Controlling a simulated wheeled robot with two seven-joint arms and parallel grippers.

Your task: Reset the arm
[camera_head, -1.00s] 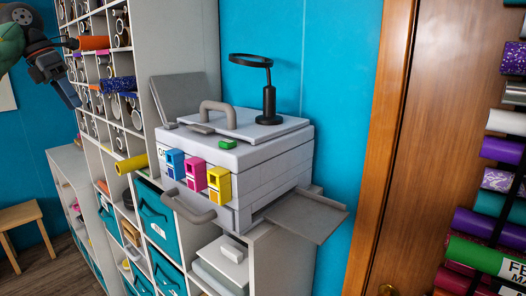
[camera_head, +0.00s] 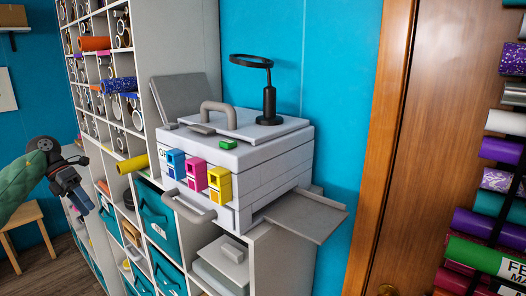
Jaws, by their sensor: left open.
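My left gripper (camera_head: 80,203) is at the left edge of the head view, at the end of my green arm. Its jaws are open, point down to the right, and hold nothing that I can see. It is in front of the shelf unit and apart from the printer. My right gripper is not in view.
A white printer (camera_head: 240,165) with blue, magenta and yellow cartridges stands on a low cabinet. A black magnifier stand (camera_head: 268,100) is on top. A tall shelf (camera_head: 105,150) holds vinyl rolls. A wooden stool (camera_head: 22,217) is behind my arm. More rolls (camera_head: 500,150) hang at right.

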